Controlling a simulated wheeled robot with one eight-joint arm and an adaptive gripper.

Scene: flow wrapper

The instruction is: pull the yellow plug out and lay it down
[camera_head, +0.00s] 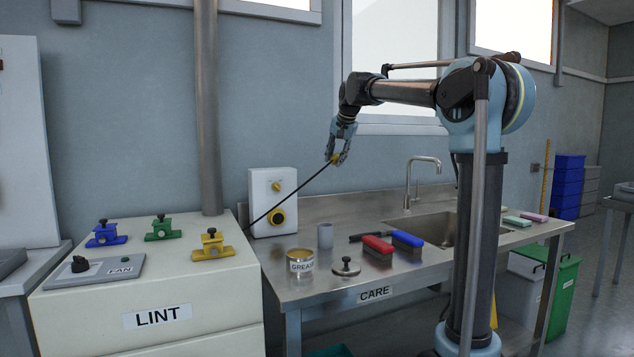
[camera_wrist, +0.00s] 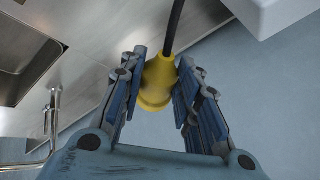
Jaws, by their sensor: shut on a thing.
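The yellow plug (camera_wrist: 158,82) is between the fingers of my gripper (camera_wrist: 160,80) in the wrist view, and the fingers are shut on it. A black cable leads away from it. In the head view my gripper (camera_head: 341,158) holds the yellow plug (camera_head: 335,159) in the air above the steel bench. The black cable (camera_head: 290,205) slants from the plug down left to the LINT cabinet's edge.
A sink and tap (camera_head: 410,180) lie to the right. Bare steel shows near the front edge.

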